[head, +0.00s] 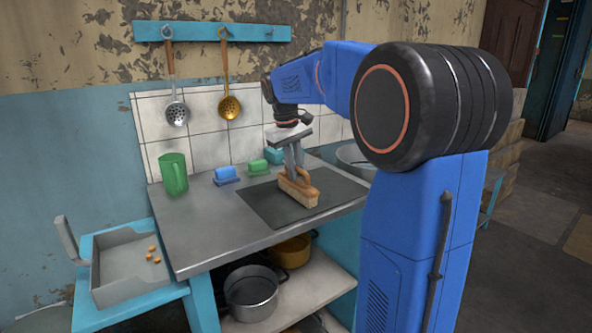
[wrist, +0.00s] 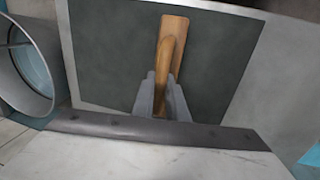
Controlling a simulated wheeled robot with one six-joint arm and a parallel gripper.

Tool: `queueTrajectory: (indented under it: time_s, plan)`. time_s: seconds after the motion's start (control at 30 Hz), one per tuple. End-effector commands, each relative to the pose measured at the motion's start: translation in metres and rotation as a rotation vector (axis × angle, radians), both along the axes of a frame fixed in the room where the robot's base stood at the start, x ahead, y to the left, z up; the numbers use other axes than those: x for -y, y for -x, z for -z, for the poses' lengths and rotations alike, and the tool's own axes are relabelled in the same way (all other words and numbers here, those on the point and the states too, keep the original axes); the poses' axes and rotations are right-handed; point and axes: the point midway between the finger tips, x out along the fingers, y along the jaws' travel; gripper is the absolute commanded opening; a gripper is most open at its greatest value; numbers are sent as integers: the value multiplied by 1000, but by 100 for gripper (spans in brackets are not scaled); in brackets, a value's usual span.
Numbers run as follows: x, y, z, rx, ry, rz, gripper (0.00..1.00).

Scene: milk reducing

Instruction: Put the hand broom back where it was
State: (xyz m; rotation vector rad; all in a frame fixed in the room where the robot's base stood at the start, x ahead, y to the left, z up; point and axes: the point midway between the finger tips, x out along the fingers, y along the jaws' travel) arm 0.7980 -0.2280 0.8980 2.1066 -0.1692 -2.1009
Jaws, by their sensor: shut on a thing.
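The hand broom (head: 299,189) has a wooden handle and a pale bristle block. It is at the dark grey mat (head: 257,205) on the metal counter; I cannot tell whether it touches the mat. My gripper (head: 296,172) points down from above and is shut on the broom's handle. In the wrist view the wooden handle (wrist: 172,50) shows between the two grey fingers of my gripper (wrist: 162,92). The bristles are hidden in that view. The mat also fills the middle of the wrist view (wrist: 110,60).
A green cup (head: 174,174), a blue butter-dish-like block (head: 226,175) and a green one (head: 258,166) stand at the counter's back. A grey dustpan (head: 125,262) with several brown bits lies on the blue stand at left. A round metal basin (head: 352,156) is at right.

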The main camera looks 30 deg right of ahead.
Motion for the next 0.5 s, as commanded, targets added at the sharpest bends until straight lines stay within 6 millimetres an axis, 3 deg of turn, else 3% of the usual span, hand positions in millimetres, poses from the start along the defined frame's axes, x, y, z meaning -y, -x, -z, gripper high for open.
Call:
queueTrajectory:
  time_s: [0.07,0.1,0.17,0.5]
  plan:
    - [0,0,2,0,0,0,0]
    - [0,0,2,0,0,0,17]
    - [0,0,2,0,0,0,31]
    - [0,0,1,0,0,0,31]
